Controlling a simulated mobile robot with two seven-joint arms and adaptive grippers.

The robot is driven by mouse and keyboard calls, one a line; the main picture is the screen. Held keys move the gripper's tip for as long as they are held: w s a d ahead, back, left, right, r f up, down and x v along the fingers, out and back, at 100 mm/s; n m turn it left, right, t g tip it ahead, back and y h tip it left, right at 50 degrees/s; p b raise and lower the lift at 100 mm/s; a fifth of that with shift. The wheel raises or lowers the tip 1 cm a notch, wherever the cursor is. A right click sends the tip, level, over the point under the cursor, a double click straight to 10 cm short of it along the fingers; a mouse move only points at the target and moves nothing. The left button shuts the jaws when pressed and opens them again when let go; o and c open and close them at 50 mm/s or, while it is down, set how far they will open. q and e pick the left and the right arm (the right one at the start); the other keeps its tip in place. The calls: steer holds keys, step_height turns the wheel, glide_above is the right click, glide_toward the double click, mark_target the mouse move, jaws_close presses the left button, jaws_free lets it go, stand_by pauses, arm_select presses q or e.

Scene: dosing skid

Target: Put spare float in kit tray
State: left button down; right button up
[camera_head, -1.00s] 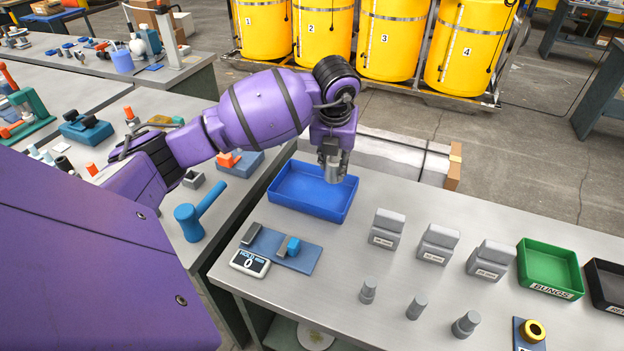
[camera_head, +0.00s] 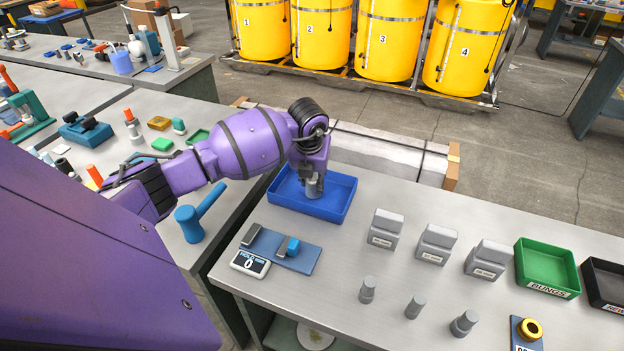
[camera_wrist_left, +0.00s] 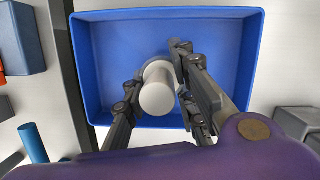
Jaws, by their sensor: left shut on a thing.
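The blue kit tray (camera_head: 335,203) stands at the far left part of the grey bench. My left gripper (camera_head: 312,186) is over the tray, pointing down, shut on a grey cylindrical float (camera_head: 314,189). In the left wrist view my left gripper (camera_wrist_left: 155,92) has its fingers on either side of the float (camera_wrist_left: 158,90), with the tray (camera_wrist_left: 100,60) around and below it. I cannot tell whether the float touches the tray floor. My right gripper is not in view.
Three grey blocks (camera_head: 436,244) and three small grey bottle-like pieces (camera_head: 414,307) stand right of the tray. A green bin (camera_head: 547,266) is farther right. A blue plate with a scale display (camera_head: 250,263) lies in front of the tray. A blue hammer-shaped tool (camera_head: 196,220) is at left.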

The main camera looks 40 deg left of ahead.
arm_select(q)
steer(key=shift+f, duration=0.2)
steer(key=c, duration=1.4)
jaws_free()
steer(key=shift+c, duration=0.2)
steer(key=v, duration=1.2)
steer(key=shift+r, duration=0.2)
